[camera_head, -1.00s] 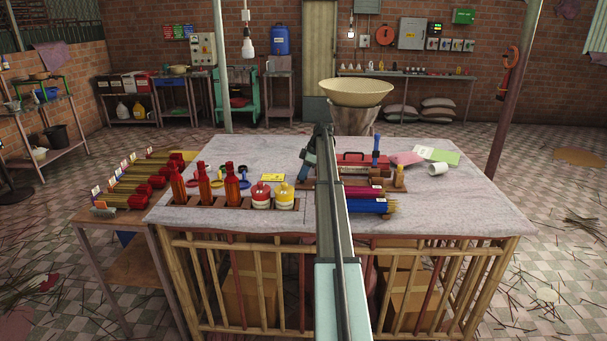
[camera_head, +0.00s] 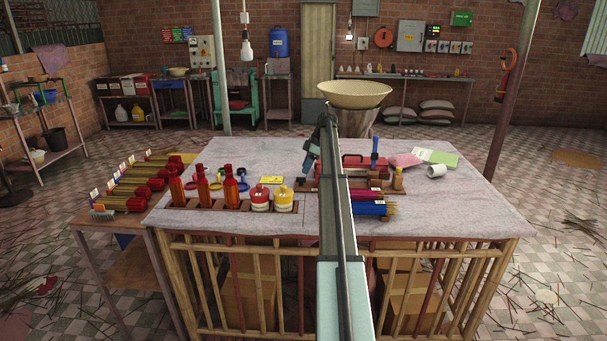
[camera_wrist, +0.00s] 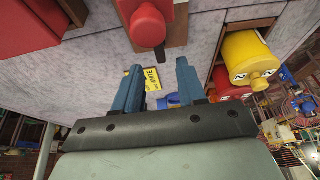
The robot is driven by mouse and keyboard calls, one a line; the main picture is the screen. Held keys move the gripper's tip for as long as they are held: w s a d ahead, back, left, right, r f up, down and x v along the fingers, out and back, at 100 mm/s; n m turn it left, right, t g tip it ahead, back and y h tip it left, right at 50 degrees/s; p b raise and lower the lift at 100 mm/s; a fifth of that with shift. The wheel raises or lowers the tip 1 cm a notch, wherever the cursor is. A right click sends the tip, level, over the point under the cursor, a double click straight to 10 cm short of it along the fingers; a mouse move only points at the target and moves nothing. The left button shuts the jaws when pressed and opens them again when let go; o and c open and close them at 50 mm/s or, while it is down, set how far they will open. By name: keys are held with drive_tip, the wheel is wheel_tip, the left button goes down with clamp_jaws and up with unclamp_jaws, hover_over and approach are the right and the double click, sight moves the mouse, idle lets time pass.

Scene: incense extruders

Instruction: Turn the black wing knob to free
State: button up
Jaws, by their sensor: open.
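In the wrist view a large red body (camera_wrist: 28,25) fills the top left corner, and a red rounded part (camera_wrist: 149,24) on a wooden block is above my fingers. My gripper (camera_head: 310,156) has blue fingers, which are apart and empty in the wrist view (camera_wrist: 158,84). They point down over the grey cloth.
Red bottles (camera_head: 203,186) and red and yellow jars (camera_head: 284,197) stand in a wooden rack (camera_head: 218,207) to the left. The table's right front is clear.

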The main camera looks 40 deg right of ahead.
drive_tip(key=v, duration=0.8)
drive_tip(key=shift+r, duration=0.35)
